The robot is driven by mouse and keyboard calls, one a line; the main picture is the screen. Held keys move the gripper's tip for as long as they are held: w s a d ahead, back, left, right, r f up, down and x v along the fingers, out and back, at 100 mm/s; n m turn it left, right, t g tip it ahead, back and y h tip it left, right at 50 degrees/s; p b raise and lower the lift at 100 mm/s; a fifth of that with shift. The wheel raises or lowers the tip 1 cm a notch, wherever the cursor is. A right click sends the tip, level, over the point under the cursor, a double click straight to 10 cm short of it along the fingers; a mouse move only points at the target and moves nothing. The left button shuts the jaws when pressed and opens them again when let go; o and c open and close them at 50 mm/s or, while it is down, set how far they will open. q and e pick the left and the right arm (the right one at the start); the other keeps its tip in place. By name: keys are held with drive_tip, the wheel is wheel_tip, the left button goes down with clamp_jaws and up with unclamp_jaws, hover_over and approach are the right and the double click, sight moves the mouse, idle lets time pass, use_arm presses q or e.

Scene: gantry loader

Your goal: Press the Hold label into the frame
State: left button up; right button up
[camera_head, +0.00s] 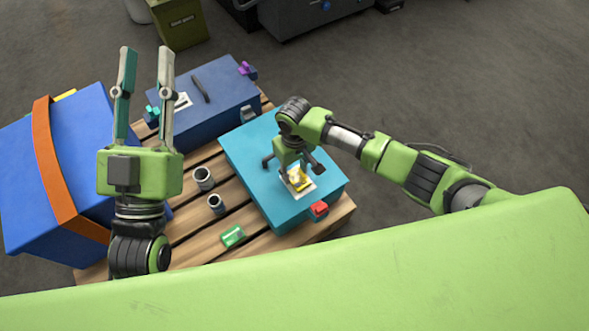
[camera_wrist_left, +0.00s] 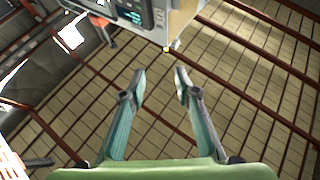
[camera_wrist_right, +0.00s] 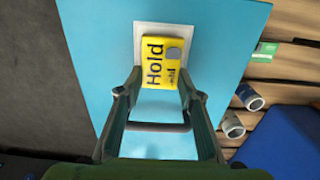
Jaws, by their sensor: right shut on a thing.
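In the head view the label (camera_head: 298,177) shows under my right gripper (camera_head: 297,171), partly hidden. My left gripper (camera_head: 146,52) is open and empty, raised with its fingers pointing up in the head view, away from the boxes.
The cyan box stands on a wooden pallet (camera_head: 200,232) with a red piece (camera_head: 319,209) at its near corner. Two grey cylinders (camera_head: 203,178) and a green card (camera_head: 233,236) lie left of it. A dark blue box (camera_head: 225,85) and a strapped blue box (camera_head: 80,140) stand nearby.

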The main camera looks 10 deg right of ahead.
use_arm(q)
drive_tip(key=shift+w+f, duration=0.2)
use_arm(e)
drive_tip(key=shift+f, duration=0.15)
idle(0.5)
drive_tip(key=shift+f, duration=0.25)
use_arm(q)
drive_tip(key=shift+w+f+g, duration=0.2)
drive_tip(key=shift+f+g, duration=0.2)
drive_tip(key=shift+f, duration=0.05)
use_arm(e)
drive_tip(key=o, duration=1.1)
drive_tip(key=shift+o, duration=0.3)
drive_tip(key=o, duration=0.4)
